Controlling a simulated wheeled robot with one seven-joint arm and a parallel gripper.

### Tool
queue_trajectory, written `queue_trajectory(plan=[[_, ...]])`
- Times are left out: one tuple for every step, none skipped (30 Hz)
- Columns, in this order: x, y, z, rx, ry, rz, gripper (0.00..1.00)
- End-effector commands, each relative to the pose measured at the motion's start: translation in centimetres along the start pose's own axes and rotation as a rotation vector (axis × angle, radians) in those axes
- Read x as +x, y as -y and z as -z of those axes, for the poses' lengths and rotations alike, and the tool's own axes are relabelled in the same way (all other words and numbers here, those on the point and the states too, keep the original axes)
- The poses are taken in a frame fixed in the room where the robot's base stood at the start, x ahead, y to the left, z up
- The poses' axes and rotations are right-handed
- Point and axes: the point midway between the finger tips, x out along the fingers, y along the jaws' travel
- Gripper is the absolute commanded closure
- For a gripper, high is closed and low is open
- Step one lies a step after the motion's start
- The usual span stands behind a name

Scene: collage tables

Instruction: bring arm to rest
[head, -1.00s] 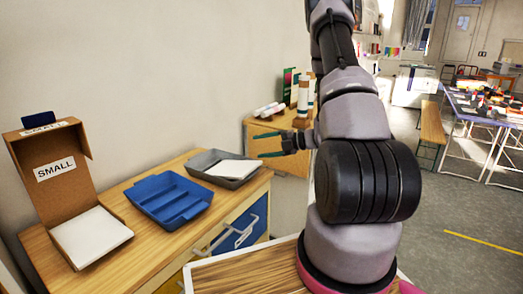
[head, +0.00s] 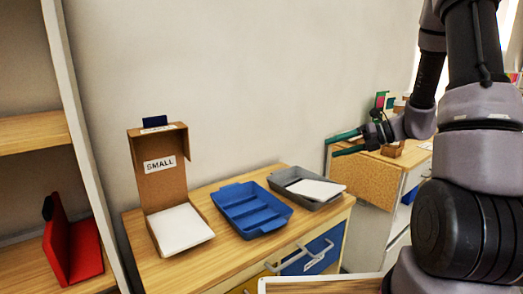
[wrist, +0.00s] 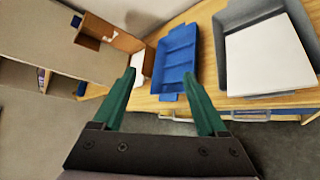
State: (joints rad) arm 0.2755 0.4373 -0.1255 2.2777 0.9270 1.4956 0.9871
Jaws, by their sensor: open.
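My gripper (head: 345,142) is at the right in the head view, its green fingers pointing left. It is raised, in front of the far cabinet and beyond the grey tray in the picture. In the wrist view my gripper (wrist: 162,100) shows two green fingers spread apart with nothing between them. The fingers point toward the wooden table with the blue tray (wrist: 181,52) and the grey tray (wrist: 222,88). My arm comes down from the top right of the head view.
On the wooden cabinet (head: 228,262) are an open cardboard box (head: 165,190) marked SMALL with white sheets, the blue tray (head: 262,222) and the grey tray (head: 285,185) with white paper. A shelf holding a red holder (head: 72,245) stands left. Another cabinet (head: 362,180) stands behind my gripper.

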Motion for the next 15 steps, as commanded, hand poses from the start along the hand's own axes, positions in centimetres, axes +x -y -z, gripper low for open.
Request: queue_trajectory(plan=[[-0.3,-2.6,0.2,-0.148,-0.052,0.011,0.25],[-0.5,-3.9,0.5,-0.234,-0.085,0.018,0.25],[-0.8,-5.4,0.9,-0.351,-0.131,0.027,0.25],[-1.0,-6.5,1.3,-0.438,-0.164,0.033,0.25],[-1.3,-7.6,1.7,-0.525,-0.197,0.04,0.25],[-1.7,-8.9,2.2,-0.643,-0.242,0.049,0.25],[-2.0,-9.9,2.6,-0.731,-0.275,0.056,0.25],[-2.4,-10.7,3.1,-0.817,-0.308,0.063,0.25],[-2.9,-11.8,3.6,-0.935,-0.351,0.073,0.25],[-3.3,-12.6,4.0,-1.024,-0.385,0.08,0.25],[-3.8,-13.3,4.4,-1.111,-0.419,0.087,0.25],[-4.3,-14.3,4.9,-1.229,-0.465,0.098,0.25],[-4.8,-14.9,5.2,-1.317,-0.5,0.106,0.25],[-5.3,-15.5,5.6,-1.403,-0.535,0.115,0.25],[-6.0,-16.3,6.0,-1.519,-0.583,0.128,0.25]])
